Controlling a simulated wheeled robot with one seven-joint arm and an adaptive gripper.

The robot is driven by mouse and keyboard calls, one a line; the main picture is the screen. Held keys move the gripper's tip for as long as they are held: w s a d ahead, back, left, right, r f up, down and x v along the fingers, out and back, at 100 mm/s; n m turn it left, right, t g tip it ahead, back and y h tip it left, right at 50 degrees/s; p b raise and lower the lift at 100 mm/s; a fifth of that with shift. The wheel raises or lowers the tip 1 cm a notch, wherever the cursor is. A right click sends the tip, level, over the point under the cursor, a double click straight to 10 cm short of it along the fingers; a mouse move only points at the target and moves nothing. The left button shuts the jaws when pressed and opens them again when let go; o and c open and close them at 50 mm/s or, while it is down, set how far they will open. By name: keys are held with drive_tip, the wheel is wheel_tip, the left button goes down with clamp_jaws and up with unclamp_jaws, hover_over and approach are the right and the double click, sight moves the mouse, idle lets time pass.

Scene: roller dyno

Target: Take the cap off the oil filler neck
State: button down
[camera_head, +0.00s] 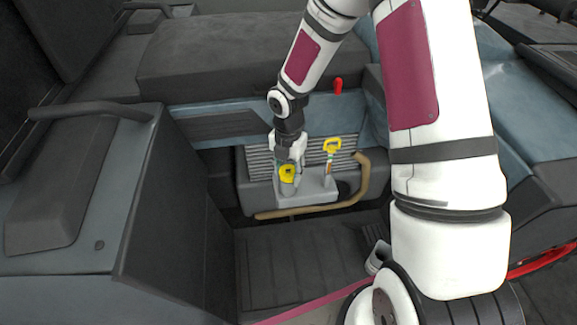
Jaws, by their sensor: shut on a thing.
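The yellow oil filler cap (287,173) is at the front of the grey engine block, low in the recess. My gripper (288,160) reaches down from above and is shut on the cap. The filler neck (287,187) shows just below the cap, and the cap appears to be on or right at its top. The picture is too small to tell whether there is a gap between them. The fingers hide the upper part of the cap.
A yellow dipstick handle (332,146) stands just right of my gripper. A tan hose (365,180) curves around the block's right side. A ribbed grey unit (259,160) lies behind. Dark panels (100,190) flank the recess; a ridged floor (295,262) lies in front.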

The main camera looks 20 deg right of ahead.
sight(288, 171)
drive_tip(key=shift+d, duration=0.1)
drive_tip(key=shift+n+p, duration=0.5)
drive_tip(key=shift+n, duration=0.3)
drive_tip(key=shift+w+r+p, duration=0.15)
drive_tip(key=shift+r+p, duration=0.25)
drive_tip(key=shift+r, duration=0.45)
drive_tip(key=shift+r+p, duration=1.65)
drive_tip(key=shift+p, duration=0.15)
